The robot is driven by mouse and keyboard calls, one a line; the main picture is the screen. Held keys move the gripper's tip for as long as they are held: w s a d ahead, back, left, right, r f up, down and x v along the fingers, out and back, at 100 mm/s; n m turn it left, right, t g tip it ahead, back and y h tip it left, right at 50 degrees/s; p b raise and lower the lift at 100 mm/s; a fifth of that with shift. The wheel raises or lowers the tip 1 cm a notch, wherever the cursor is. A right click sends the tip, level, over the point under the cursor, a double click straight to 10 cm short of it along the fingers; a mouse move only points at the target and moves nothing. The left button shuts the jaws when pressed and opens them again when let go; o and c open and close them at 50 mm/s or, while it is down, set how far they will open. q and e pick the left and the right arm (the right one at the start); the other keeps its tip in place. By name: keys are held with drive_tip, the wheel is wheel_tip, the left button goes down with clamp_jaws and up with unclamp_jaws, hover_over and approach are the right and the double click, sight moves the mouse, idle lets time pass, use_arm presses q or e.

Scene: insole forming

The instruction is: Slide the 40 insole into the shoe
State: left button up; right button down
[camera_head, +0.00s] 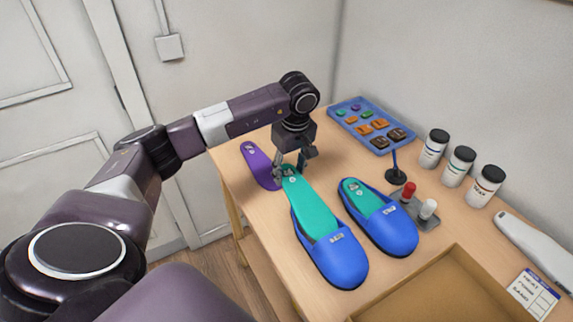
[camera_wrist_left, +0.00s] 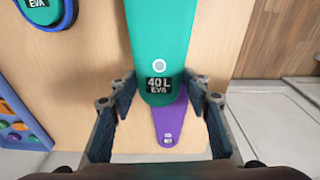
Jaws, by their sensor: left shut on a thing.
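A green insole (camera_head: 314,206) lies with its front end inside the opening of the nearer blue shoe (camera_head: 337,263); its heel sticks out at the back. In the left wrist view the insole (camera_wrist_left: 158,40) bears the label "40 L EVA". My left gripper (camera_head: 290,173) is shut on its heel end, with a finger along each side in the left wrist view. The second blue shoe (camera_head: 393,233) stands to the right with a green insole (camera_head: 355,190) inside. How deep the held insole's toe sits is hidden by the shoe's upper. My right gripper is not in view.
A purple insole (camera_head: 262,167) lies on the table beside my left gripper. A blue tray (camera_head: 343,117) of small pieces lies at the back. Several jars (camera_head: 459,166) and a stand with red and white knobs (camera_head: 427,222) are at the right. A brown recess (camera_head: 440,290) is in front.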

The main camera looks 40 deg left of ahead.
sight(307, 205)
use_arm(q)
drive_tip(key=shift+s+d+f+p, duration=0.1)
drive_tip(key=shift+s+d+p, duration=0.25)
drive_tip(key=shift+d, duration=0.5)
drive_tip(key=shift+s+d+f+p, duration=0.1)
drive_tip(key=shift+s+d+p, duration=0.25)
drive_tip(key=shift+d, duration=0.5)
drive_tip(key=shift+s+d+f+p, duration=0.1)
drive_tip(key=shift+s+d+p, duration=0.1)
drive_tip(key=shift+s+d, duration=0.5)
drive_tip(key=shift+w+d+f, duration=0.1)
drive_tip(key=shift+d+f, duration=0.05)
drive_tip(key=shift+d, duration=0.3)
drive_tip(key=shift+s+d+f+b, duration=0.15)
drive_tip(key=shift+s+d, duration=0.1)
drive_tip(key=shift+d, duration=0.3)
drive_tip(key=shift+s+d+f+b, duration=0.15)
drive_tip(key=shift+s+d, duration=0.1)
drive_tip(key=shift+d, duration=0.35)
drive_tip(key=shift+s+d+f+b, duration=0.15)
drive_tip(key=shift+s+d, duration=0.1)
drive_tip(key=shift+d, duration=0.3)
drive_tip(key=o, duration=1)
drive_tip(key=shift+c, duration=0.2)
